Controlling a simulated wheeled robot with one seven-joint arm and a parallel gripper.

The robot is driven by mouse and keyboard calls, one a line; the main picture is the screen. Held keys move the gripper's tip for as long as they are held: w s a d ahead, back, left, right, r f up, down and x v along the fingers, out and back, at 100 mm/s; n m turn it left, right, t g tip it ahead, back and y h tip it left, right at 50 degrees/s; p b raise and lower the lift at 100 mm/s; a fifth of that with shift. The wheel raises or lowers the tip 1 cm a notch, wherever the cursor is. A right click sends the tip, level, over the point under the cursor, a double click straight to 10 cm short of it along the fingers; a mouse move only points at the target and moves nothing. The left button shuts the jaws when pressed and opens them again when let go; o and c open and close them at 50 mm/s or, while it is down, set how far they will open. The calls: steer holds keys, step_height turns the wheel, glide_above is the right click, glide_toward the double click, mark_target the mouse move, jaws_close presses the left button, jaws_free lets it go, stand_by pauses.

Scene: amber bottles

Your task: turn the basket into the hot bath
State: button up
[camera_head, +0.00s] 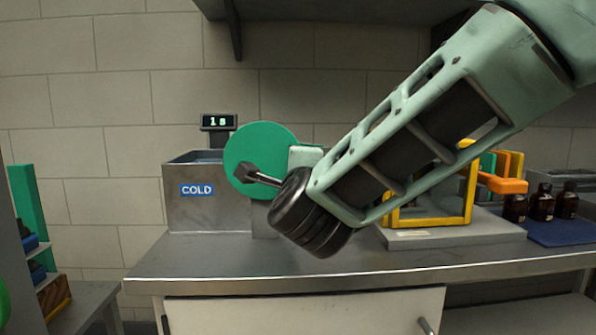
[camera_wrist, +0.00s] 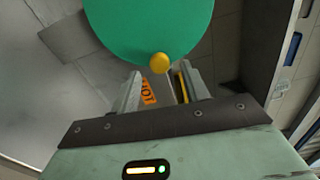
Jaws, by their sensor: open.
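A large green disc (camera_head: 262,150) stands upright beside the steel cold bath (camera_head: 205,212), which is labelled COLD. The disc fills the upper middle of the wrist view (camera_wrist: 150,25), with a yellow knob (camera_wrist: 159,62) near its lower edge. My gripper (camera_wrist: 160,72) is open and empty, its two fingertips either side of the knob in that view. I cannot tell whether they touch it. An orange HOT label (camera_wrist: 149,92) shows between the fingers. The hot bath itself is mostly hidden behind the disc and my arm. I cannot make out the basket.
A yellow frame (camera_head: 468,197) with orange parts (camera_head: 502,184) stands on a grey base to the right, partly behind my arm. Amber bottles (camera_head: 541,205) stand beside it on a blue mat (camera_head: 560,232). A display (camera_head: 218,122) reads 18. The front of the steel counter (camera_head: 200,262) is clear.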

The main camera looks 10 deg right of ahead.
steer(key=s, duration=1.5)
steer(key=shift+s+a, duration=0.25)
steer(key=s+a+f+n+g+y, duration=0.2)
steer(key=a+f+n+g+y, duration=0.15)
steer(key=f+n+g, duration=0.35)
steer(key=s+a+f+n+g+y, duration=0.2)
steer(key=s+a+f+n+y, duration=0.15)
steer(key=f+n, duration=0.4)
steer(key=s+d+f+n+g+h, duration=0.3)
steer(key=s+d+f+n+g, duration=0.15)
steer(key=d+n, duration=0.2)
steer(key=s+d+f+n+g+h, duration=0.2)
steer(key=s+d+f+n+g, duration=0.3)
steer(key=d, duration=0.3)
step_height(320, 180, up, 19)
steer(key=s+d+n+p, duration=0.1)
steer(key=p, duration=1.6)
steer(key=shift+s+h, duration=0.4)
